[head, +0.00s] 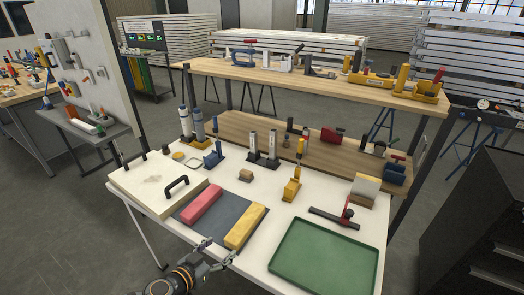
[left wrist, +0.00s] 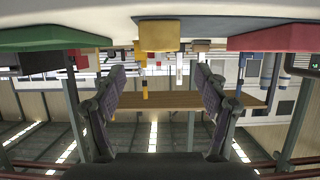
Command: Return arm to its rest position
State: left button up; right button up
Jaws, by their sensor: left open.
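My left gripper (head: 217,251) is at the near edge of the white table (head: 330,222), just in front of the yellow block. Its two fingers also show spread apart with nothing between them in the left wrist view (left wrist: 162,82). The yellow block (head: 245,227) and the red block (head: 201,206) lie on a dark grey mat (head: 222,216). In the left wrist view, which is upside down, the yellow block (left wrist: 158,35) shows beyond the fingers, apart from them. My right gripper is in neither view.
A green tray (head: 325,257) lies at the table's near right. A light panel with a black handle (head: 177,186) is at the left. Open floor shows at the near left.

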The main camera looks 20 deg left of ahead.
pick_arm(q)
jog(key=s+a+n+g+y, duration=0.3)
jog(key=n+g+y, duration=0.15)
jog(key=y, duration=0.25)
jog(key=s+d+f+m+g+h, duration=0.2)
jog(key=s+d+m+g+h, duration=0.35)
jog(key=d, duration=0.55)
jog(key=s+a+f+n+g, duration=0.1)
jog(key=s+a+f, duration=0.1)
jog(key=f, duration=1.2)
jog(key=s+a+f, duration=0.2)
jog(key=s+f, duration=0.1)
jog(key=f, duration=1.2)
jog(key=s+f+g, duration=0.1)
jog(key=s+f, duration=1.2)
jog(key=s, duration=0.3)
jog(key=shift+s+a+n, duration=0.3)
